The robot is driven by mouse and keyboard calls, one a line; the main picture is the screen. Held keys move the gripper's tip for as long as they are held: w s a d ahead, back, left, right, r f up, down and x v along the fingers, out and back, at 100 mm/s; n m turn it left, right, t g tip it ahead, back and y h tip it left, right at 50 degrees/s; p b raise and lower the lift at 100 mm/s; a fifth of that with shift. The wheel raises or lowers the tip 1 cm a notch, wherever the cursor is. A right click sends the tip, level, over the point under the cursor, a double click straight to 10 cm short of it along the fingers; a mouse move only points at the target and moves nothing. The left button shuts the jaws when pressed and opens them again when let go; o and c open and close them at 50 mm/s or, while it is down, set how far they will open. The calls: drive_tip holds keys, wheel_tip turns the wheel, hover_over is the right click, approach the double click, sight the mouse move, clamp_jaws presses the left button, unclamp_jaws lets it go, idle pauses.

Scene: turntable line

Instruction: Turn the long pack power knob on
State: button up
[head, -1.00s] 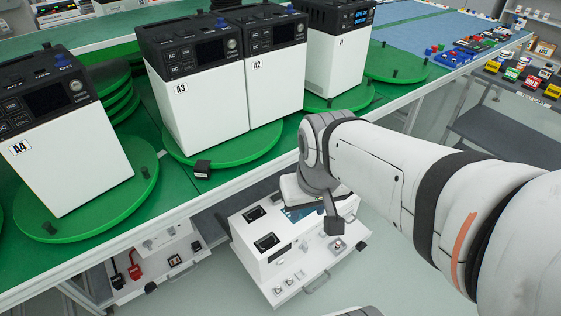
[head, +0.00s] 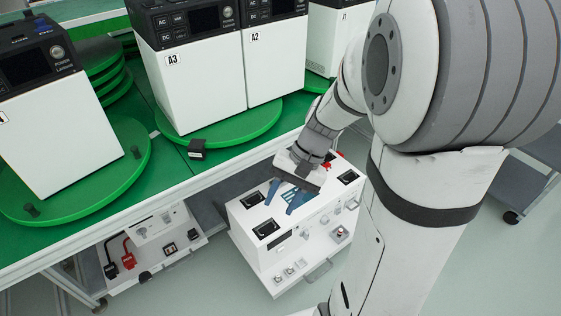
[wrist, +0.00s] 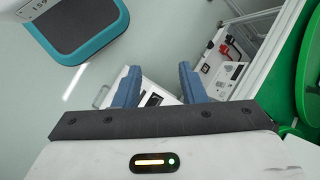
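Several white packs with black control tops stand on green turntables. The pack marked A3 (head: 200,85) has a round silver knob (head: 228,12) at its panel's upper right. The pack marked A2 (head: 275,75) stands beside it, its top cut off by the frame. The left pack (head: 65,135) also has a round knob (head: 57,52). I cannot tell which is the long pack. My gripper (head: 285,196) points down above a white unit, well below and apart from the pack knobs. Its blue fingers are apart and empty, also in the wrist view (wrist: 158,90).
The white unit (head: 262,268) with black sockets and a front handle sits beside the bench. A second white unit (head: 150,230) with red and black plugs is left of it, partly under the bench edge. My arm hides the right-hand bench. A dark cart (head: 530,180) stands right.

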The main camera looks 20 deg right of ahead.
drive_tip(key=w+d+f+m+t+y+b, duration=0.1)
drive_tip(key=w+f+m+y+b, duration=0.25)
drive_tip(key=f, duration=0.35)
drive_tip(key=w+d+f+m+y+b, duration=0.1)
drive_tip(key=w+f+m+y+b, duration=0.2)
drive_tip(key=f, duration=0.4)
drive_tip(key=m+t+h+b, duration=0.6)
drive_tip(key=m+t+b, duration=0.7)
drive_tip(key=m+t, duration=0.6)
approach(308, 235)
drive_tip(key=w+m+g, duration=0.1)
drive_tip(key=w, duration=0.1)
drive_tip(key=b+x, duration=0.1)
drive_tip(key=x, duration=0.6)
drive_tip(key=shift+s+a+r+b, duration=0.1)
drive_tip(key=shift+a+r+b, duration=0.1)
drive_tip(key=shift+b, duration=0.15)
